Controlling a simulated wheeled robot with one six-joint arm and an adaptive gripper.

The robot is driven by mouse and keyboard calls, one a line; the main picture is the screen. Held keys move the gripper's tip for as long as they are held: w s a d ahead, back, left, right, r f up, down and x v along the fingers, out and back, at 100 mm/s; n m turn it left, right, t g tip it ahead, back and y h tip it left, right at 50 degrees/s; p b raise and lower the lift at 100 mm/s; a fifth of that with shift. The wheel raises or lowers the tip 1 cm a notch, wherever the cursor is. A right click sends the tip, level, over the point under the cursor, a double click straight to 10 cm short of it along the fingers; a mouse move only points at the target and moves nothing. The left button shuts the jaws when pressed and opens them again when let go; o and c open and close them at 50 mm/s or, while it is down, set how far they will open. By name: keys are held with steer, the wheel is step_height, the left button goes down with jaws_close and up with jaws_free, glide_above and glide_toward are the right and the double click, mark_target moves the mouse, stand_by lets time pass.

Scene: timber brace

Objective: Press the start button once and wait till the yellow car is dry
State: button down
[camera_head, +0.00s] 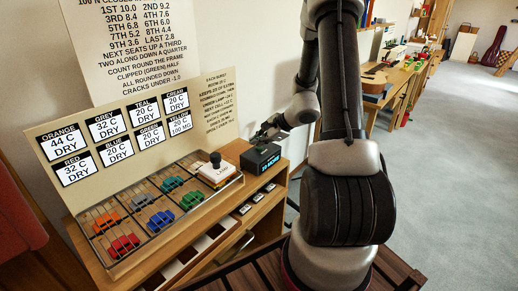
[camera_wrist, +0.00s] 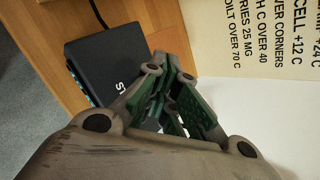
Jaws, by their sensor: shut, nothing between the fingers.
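A dark box (camera_head: 260,162) with a glowing cyan display stands at the right end of the wooden bench. In the wrist view the dark box (camera_wrist: 108,68) bears white letters starting "ST", partly hidden by my fingers. My gripper (camera_head: 259,137) is shut and empty, pointing down at the top of the box. In the wrist view my gripper (camera_wrist: 158,116) covers part of the box, and I cannot tell if the tips touch it. No separate button can be made out. I cannot make out the yellow car.
A wire-divided tray (camera_head: 100,252) holds several coloured cars, including red (camera_head: 123,245) and blue (camera_head: 161,220). A sign panel (camera_head: 50,122) rises behind. Open floor (camera_head: 455,150) lies to the right.

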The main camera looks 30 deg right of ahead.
mark_target(258, 149)
steer(key=shift+f, duration=0.4)
stand_by(0.4)
stand_by(0.4)
steer(key=shift+r, duration=0.85)
steer(key=shift+r, duration=2.5)
